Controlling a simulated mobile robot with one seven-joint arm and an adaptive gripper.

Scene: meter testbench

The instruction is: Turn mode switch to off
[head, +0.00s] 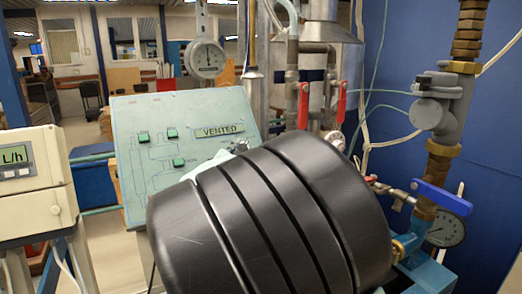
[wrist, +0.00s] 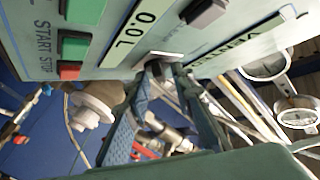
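The light green sloped control panel (head: 125,120) stands in front of me in the head view, with green buttons and a VENTED label. My dark arm link covers its lower right part. In the wrist view the panel (wrist: 115,45) fills the top, close up. My gripper (wrist: 161,68) has both blue-grey fingertips at the panel's edge area, close together around a small pale plate with a dark part (wrist: 156,58). This may be the mode switch, but its marking and position are not readable. I cannot tell whether the fingers touch it.
The wrist view shows a 0.0 L display (wrist: 142,25), a green START button (wrist: 74,46), a red STOP button (wrist: 69,70) and a dark block (wrist: 205,12). Right of the panel are red-handled valves (head: 341,103) and a blue-handled valve (head: 442,198). A flow meter box (head: 30,185) stands left.

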